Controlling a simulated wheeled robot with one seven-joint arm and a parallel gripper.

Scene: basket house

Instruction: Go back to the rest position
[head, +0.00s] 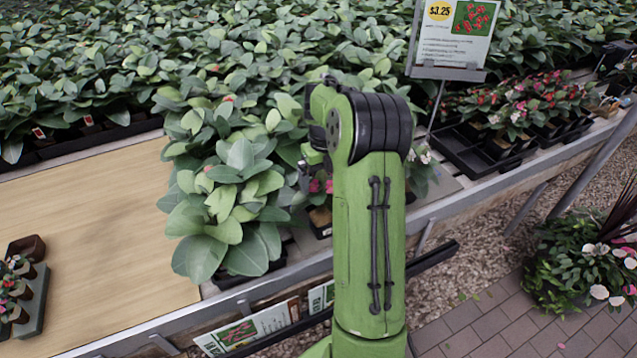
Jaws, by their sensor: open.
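My green arm (368,230) rises from the bottom centre and bends at a black-banded joint near the top. My gripper (309,160) shows only in small part, just left of that joint, above the plants on the bench. It is open. The arm hides the rest of it, and I see nothing held in it.
Leafy potted plants (235,205) stand close left of my arm. A price sign (455,32) and flower trays (500,140) stand right. A brick path (500,320) runs lower right.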

